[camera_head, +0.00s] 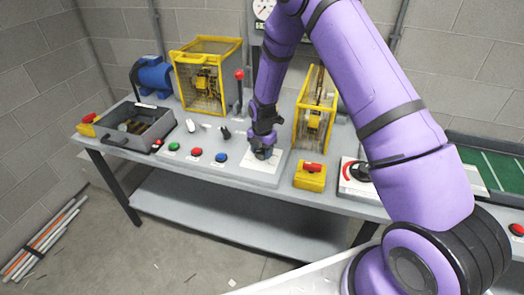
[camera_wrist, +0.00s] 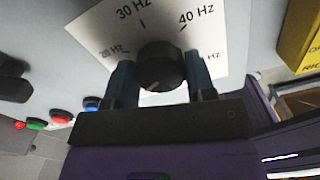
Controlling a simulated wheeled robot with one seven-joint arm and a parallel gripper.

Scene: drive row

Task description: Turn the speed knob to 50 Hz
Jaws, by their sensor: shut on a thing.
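The speed knob (camera_wrist: 160,72) is black and round, on a white dial plate (camera_wrist: 225,25). In the wrist view the plate shows 30 Hz at the top, 40 Hz at upper right, a partly covered label at left and another "Hz" label at right, its number hidden by a finger. My gripper (camera_wrist: 160,78) is shut on the knob, one finger on each side. I cannot tell where the knob's pointer stands. In the head view my gripper (camera_head: 264,145) is down at the white plate (camera_head: 262,170) and hides the knob.
The grey bench (camera_head: 240,178) also carries green (camera_head: 174,147), red (camera_head: 197,152) and blue (camera_head: 221,158) buttons left of my gripper. A yellow box (camera_head: 309,181) with a red top and a yellow guard (camera_head: 316,110) stand to the right. A red-knobbed lever (camera_head: 239,90) stands behind.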

